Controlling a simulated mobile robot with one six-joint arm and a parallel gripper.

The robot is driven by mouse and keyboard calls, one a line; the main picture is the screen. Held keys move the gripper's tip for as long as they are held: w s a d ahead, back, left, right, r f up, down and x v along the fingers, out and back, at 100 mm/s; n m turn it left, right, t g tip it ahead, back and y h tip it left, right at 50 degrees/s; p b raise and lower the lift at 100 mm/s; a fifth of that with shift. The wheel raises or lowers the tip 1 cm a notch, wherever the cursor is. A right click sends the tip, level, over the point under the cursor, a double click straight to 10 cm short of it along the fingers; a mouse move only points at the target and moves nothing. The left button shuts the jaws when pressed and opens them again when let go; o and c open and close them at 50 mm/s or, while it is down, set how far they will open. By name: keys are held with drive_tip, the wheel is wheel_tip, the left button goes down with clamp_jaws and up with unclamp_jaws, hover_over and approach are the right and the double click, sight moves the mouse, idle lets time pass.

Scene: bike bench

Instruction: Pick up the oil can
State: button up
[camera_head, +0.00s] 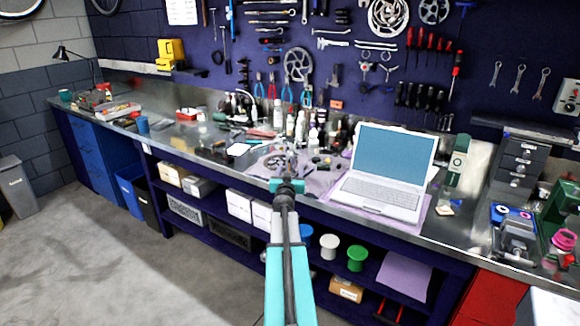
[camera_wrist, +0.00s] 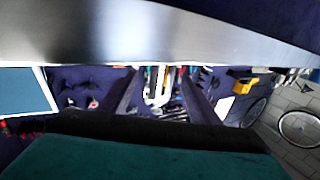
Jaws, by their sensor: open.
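No oil can stands out for certain. A dark green container with a pale label (camera_head: 459,158) stands upright on the bench, right of the laptop, and may be it. Several small bottles (camera_head: 300,126) stand at the back middle of the bench; any of these may also be it. My gripper (camera_head: 289,168) is above the front of the bench, left of the laptop and apart from the green container. In the wrist view, its dark fingers (camera_wrist: 160,88) are spread, with blurred bench items beyond them. I see nothing held.
An open laptop (camera_head: 390,170) rests on a purple cloth on the metal bench (camera_head: 462,226). Small grey drawers (camera_head: 522,160) and a vise-like tool (camera_head: 514,235) are at the right. Tools hang on the wall behind. The floor (camera_head: 120,260) at left front is clear.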

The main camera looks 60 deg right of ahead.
sight(290, 165)
drive_tip(key=shift+p+x, duration=0.35)
drive_tip(key=shift+x, duration=2.2)
drive_tip(key=shift+w+r, duration=0.1)
drive_tip(key=shift+w, duration=0.1)
clamp_jaws()
